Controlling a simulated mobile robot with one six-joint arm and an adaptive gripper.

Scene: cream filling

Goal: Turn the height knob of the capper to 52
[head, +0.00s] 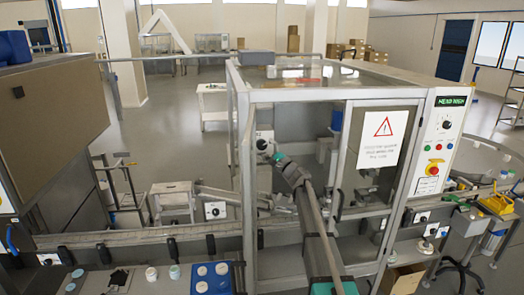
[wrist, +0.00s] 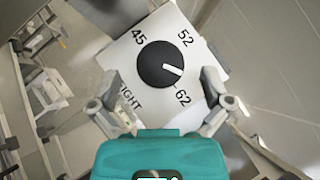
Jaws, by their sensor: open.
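The height knob (wrist: 160,65) is a black round dial on a white plate (wrist: 128,58) marked 45, 52, 62 and HEIGHT in the wrist view. Its white pointer lies between 52 and 62, a little nearer 62. In the head view the knob (head: 262,144) is small, on the capper (head: 240,120) inside its framed enclosure. My gripper (wrist: 162,80) is open and empty, its fingers on either side of the plate's lower part. The head view shows my gripper (head: 277,157) close in front of the knob; I cannot tell whether it touches. The capper's display (head: 451,101) reads HEAD HIGH.
The enclosure's grey posts and a door with a warning sign (head: 383,142) stand right of my arm. A conveyor (head: 150,236) runs across below. A blue tray with white round pieces (head: 211,278) sits at the front. A control panel (head: 438,140) is at the right.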

